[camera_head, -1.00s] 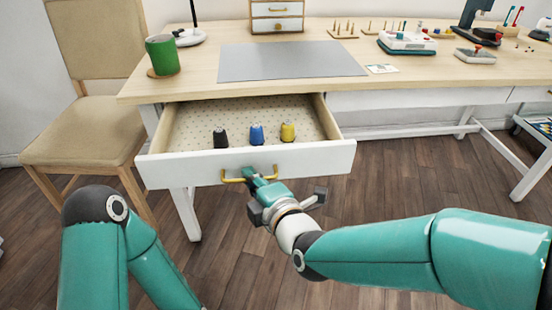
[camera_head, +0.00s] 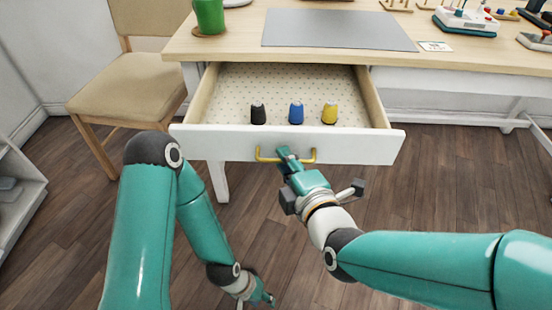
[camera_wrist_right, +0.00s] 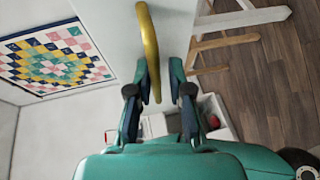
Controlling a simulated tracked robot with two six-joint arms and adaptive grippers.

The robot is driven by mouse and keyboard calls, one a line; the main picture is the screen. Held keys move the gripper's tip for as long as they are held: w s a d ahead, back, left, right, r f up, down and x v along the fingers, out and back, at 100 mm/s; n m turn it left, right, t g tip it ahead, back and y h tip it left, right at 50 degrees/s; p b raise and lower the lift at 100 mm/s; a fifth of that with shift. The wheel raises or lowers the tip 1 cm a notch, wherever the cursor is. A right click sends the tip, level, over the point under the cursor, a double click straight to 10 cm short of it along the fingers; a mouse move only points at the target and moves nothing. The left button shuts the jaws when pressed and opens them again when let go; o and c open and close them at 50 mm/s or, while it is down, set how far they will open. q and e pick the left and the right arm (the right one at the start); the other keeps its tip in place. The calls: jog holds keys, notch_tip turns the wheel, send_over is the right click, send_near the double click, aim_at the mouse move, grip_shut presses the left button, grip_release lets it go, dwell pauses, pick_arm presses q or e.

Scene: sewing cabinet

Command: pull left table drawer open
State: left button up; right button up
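My right gripper (camera_head: 283,156) is at the yellow bar handle (camera_head: 262,157) on the drawer front. In the right wrist view the handle (camera_wrist_right: 150,45) passes between its two fingers (camera_wrist_right: 158,85), which are apart with a gap beside the bar. My left gripper (camera_head: 268,299) hangs low over the floor, away from the drawer; its fingers are too small to judge.
A beige chair (camera_head: 140,88) stands left of the table. A white shelf (camera_head: 18,195) stands at the far left. Floor (camera_head: 420,190) is clear right of the drawer.

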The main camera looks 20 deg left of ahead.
jog(key=shift+s+d+r, duration=0.1)
jog(key=shift+d, duration=0.1)
jog(key=v, duration=0.7)
jog(key=shift+s, duration=0.1)
